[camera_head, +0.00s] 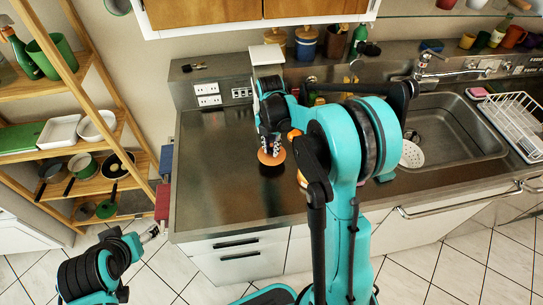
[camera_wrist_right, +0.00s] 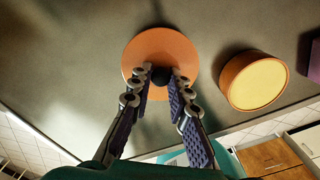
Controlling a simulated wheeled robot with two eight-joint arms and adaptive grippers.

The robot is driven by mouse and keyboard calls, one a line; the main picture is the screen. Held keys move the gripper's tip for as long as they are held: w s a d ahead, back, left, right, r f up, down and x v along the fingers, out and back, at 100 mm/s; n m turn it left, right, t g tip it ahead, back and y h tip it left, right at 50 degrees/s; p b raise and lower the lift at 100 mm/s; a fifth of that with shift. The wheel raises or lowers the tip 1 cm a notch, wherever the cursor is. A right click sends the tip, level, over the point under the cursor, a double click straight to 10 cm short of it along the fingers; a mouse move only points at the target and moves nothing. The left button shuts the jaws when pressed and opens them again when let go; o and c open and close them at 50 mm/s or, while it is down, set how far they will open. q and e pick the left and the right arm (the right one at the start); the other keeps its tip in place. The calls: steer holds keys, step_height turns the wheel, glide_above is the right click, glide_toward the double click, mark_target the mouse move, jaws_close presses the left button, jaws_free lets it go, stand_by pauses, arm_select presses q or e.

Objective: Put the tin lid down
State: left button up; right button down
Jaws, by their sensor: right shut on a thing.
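The tin lid is an orange disc with a dark knob (camera_head: 272,157). My right gripper (camera_head: 270,147) is shut on the knob from above, and the lid is level over the steel worktop (camera_head: 225,190). A dark shadow shows just below the lid, so it appears slightly above the worktop. In the right wrist view, the lid (camera_wrist_right: 150,45) is beyond my fingertips (camera_wrist_right: 161,76). My left gripper (camera_head: 150,233) is at the lower left, away from the worktop; its finger opening is unclear.
An orange round tin with a yellow top (camera_wrist_right: 253,80) stands near the lid in the wrist view. My right arm hides part of the worktop. The worktop left of the lid is clear. A sink (camera_head: 445,130) and white dish rack (camera_head: 510,120) are at the right.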

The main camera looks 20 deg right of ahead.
mark_target(271, 154)
steer(key=shift+f+b, duration=0.6)
steer(key=shift+f, duration=1.35)
steer(key=shift+f, duration=0.2)
steer(key=c, duration=1.4)
jaws_free()
steer(key=shift+c, duration=0.2)
steer(key=shift+r, duration=0.1)
steer(key=shift+r, duration=0.1)
